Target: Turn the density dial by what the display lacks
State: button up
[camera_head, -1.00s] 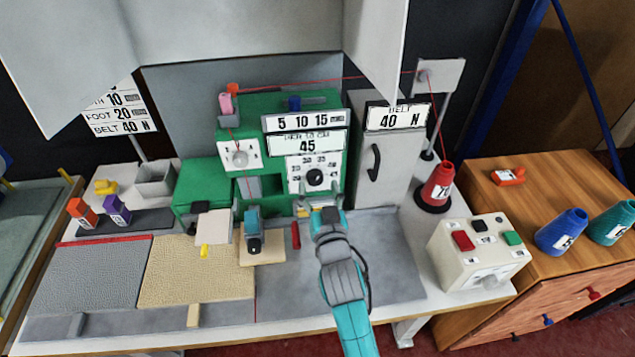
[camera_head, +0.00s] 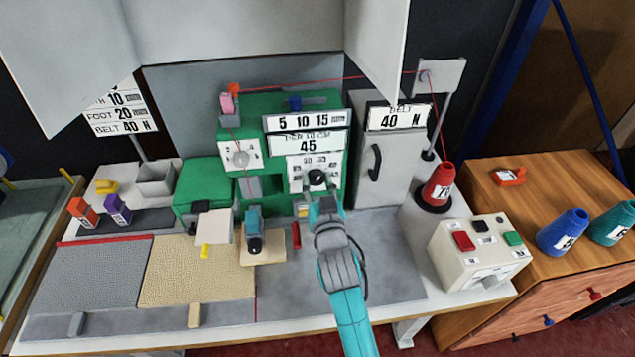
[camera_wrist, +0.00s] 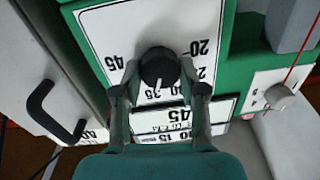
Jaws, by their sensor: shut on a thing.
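The density dial (camera_head: 316,177) is a black round knob on a white scale plate on the front of the green machine. In the wrist view the dial (camera_wrist: 159,67) shows a white pointer mark, with 20, 45 and other numbers around it. My gripper (camera_head: 322,195) reaches it from the front, and its fingers (camera_wrist: 160,86) are shut on the dial's two sides. The display (camera_head: 308,143) above the dial reads 45 under "PER 10 CM". A strip (camera_head: 304,121) above that reads 5 10 15.
A second white dial plate (camera_head: 239,154) is on the machine's left. A grey cabinet (camera_head: 388,150) labelled BELT 40 N stands to the right. A red cone (camera_head: 439,185) and a cream button box (camera_head: 480,250) stand further right. A red thread runs above the machine.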

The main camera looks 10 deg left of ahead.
jog(key=n, duration=0.4)
jog(key=shift+n, duration=0.3)
jog(key=n, duration=0.3)
jog(key=shift+a+n, duration=0.1)
jog(key=shift+n, duration=0.2)
jog(key=n, duration=0.3)
jog(key=shift+h, duration=0.4)
jog(key=shift+n, duration=2)
jog(key=o, duration=1.1)
jog(key=shift+o, duration=0.2)
